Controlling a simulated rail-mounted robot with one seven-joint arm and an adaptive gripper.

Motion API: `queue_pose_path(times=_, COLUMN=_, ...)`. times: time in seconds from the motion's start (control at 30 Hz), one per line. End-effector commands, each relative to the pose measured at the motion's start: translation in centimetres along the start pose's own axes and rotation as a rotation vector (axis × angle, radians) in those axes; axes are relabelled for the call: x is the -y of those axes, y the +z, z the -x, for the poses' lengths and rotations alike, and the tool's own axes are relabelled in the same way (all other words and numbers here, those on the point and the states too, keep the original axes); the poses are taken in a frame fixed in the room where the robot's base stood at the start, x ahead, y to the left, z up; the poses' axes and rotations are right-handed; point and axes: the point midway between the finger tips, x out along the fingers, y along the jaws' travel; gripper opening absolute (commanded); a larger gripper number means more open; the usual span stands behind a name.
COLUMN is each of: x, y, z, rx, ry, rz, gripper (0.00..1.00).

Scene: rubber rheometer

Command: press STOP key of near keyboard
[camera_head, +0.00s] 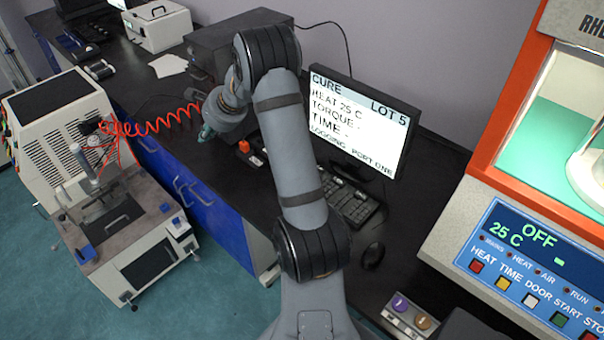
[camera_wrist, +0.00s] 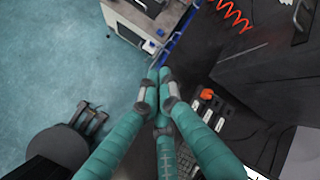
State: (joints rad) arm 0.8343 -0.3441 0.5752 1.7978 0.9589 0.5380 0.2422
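A black keyboard (camera_head: 352,204) lies on the dark bench in front of the monitor. My arm crosses in front of it and hides its left part, and no STOP lettering on it can be read. My gripper (camera_head: 206,132) hangs at the left, over the bench's front side, well apart from the visible keys. In the wrist view, the teal fingers of my gripper (camera_wrist: 158,76) come together at their tips with nothing between them.
The monitor (camera_head: 362,120) reads CURE, LOT 5. A black mouse (camera_head: 373,256) lies right of the keyboard. The orange-framed machine's panel (camera_head: 530,262) reads OFF, 25 C. A red coiled hose (camera_head: 165,124) runs left of my gripper. A dark stool (camera_wrist: 62,145) stands on the floor.

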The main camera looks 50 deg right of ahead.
Motion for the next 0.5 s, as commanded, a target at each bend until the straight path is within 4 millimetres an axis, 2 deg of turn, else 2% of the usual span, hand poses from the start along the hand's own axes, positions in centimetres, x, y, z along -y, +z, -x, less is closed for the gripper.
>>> queue_pose_path(times=0.03, x=-0.9, y=-4.0, z=-0.8, rx=-0.022, ry=-0.019, rz=-0.119, gripper=0.00)
queue_pose_path(times=0.1, x=-1.6, y=-8.9, z=-1.0, rx=-0.049, ry=-0.056, rz=-0.279, gripper=0.00)
queue_pose_path(times=0.3, x=-5.2, y=-22.1, z=-0.3, rx=-0.115, ry=-0.184, rz=-0.699, gripper=0.00)
queue_pose_path(times=0.4, x=-7.3, y=-27.4, z=0.5, rx=-0.141, ry=-0.252, rz=-0.869, gripper=0.00)
queue_pose_path(times=0.5, x=-9.4, y=-31.5, z=1.3, rx=-0.161, ry=-0.309, rz=-0.999, gripper=0.00)
